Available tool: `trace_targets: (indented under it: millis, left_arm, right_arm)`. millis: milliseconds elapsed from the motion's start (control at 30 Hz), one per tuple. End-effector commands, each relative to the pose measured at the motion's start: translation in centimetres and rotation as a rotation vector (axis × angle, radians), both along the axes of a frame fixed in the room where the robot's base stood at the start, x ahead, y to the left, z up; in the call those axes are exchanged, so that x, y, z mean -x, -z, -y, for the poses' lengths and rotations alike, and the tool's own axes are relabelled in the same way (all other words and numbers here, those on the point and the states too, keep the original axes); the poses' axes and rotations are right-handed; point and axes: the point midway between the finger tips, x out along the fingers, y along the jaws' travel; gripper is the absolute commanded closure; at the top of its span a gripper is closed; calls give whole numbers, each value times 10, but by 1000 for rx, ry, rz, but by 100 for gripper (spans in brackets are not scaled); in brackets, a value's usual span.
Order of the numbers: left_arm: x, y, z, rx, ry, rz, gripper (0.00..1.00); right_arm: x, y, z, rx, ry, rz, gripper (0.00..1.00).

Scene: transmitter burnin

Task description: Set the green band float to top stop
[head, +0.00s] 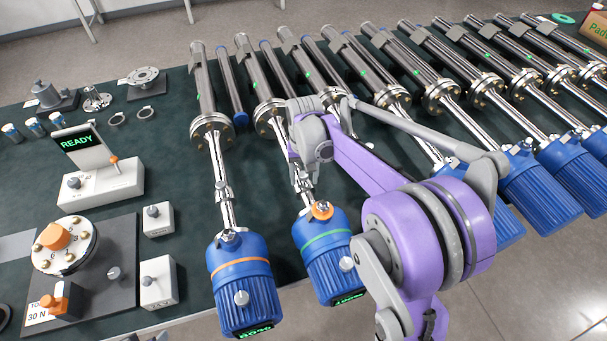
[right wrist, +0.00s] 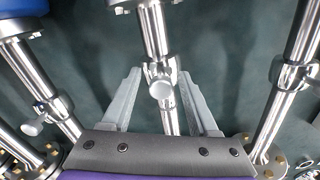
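The green band transmitter (head: 346,270) has a blue ribbed head, a green ring and a small lit display I cannot read surely. Its bright metal stem runs back to a flange and a grey tube. My right gripper (head: 304,182) is over this stem, partly hiding it. In the right wrist view its two grey fingers (right wrist: 158,78) are apart, one on each side of a metal collar with a round knob, the float (right wrist: 161,88). I see no finger clearly touching it. My left gripper is not in view.
The orange band transmitter (head: 240,270) lies close on the left, with its own collar (head: 224,190). More blue-headed transmitters (head: 545,190) lie in a row to the right. A READY display box (head: 100,185) and a valve fixture (head: 85,265) stand left on the dark green table.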

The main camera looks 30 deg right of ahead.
Motion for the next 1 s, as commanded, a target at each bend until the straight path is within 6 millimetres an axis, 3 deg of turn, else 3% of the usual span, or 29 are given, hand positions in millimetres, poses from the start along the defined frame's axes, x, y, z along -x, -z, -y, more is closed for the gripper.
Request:
trace_targets:
  millis: [367,800,1000]
  left_arm:
    - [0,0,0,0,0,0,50]
    - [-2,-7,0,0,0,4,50]
    - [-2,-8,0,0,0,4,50]
  right_arm:
    - [-1,-5,0,1,0,3,36]
    - [-1,-84,0,1,0,3,36]
    - [-1,-105,0,1,0,2,36]
